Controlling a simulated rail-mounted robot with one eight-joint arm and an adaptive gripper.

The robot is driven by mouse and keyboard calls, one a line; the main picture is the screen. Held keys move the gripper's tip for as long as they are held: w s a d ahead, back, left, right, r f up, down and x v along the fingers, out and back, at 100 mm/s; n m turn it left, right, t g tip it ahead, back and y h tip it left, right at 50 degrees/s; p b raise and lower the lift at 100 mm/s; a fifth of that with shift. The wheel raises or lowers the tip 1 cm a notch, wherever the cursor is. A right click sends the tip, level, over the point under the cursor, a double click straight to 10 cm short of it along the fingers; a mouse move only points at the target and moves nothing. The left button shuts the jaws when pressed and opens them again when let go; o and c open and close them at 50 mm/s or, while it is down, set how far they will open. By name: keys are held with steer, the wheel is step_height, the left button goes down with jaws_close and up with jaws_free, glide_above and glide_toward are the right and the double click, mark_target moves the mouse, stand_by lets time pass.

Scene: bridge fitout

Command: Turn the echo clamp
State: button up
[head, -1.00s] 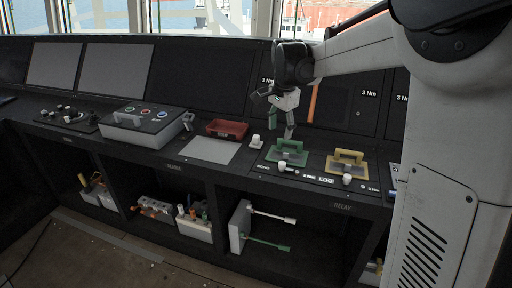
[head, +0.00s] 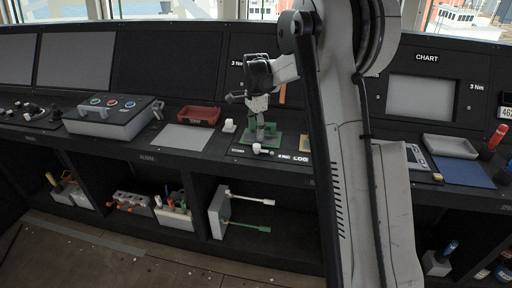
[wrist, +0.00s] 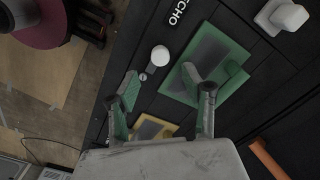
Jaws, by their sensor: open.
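The echo clamp appears to be the white round knob (wrist: 160,55) beside the ECHO label (wrist: 177,13) in the wrist view. It also shows in the head view (head: 256,149) at the front of the green plate (head: 275,137). The green plate (wrist: 232,78) lies right of the knob in the wrist view. My gripper (wrist: 160,76) is open and empty, its fingers either side of the picture area just below the knob. The right finger overlaps the green plate. In the head view my gripper (head: 260,136) is low over the plate; contact cannot be told.
A yellow plate (wrist: 153,128) is partly hidden by my fingers. A white block (head: 229,126) stands left of the green plate. A red tray (head: 198,116) and a grey box with coloured buttons (head: 108,124) are further left. An orange bar (wrist: 268,160) is at lower right in the wrist view.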

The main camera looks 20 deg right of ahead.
mark_target(256, 145)
step_height(256, 145, down, 8)
steer(key=shift+f, duration=0.2)
steer(key=shift+c, duration=0.2)
steer(key=shift+b, duration=0.3)
jaws_close()
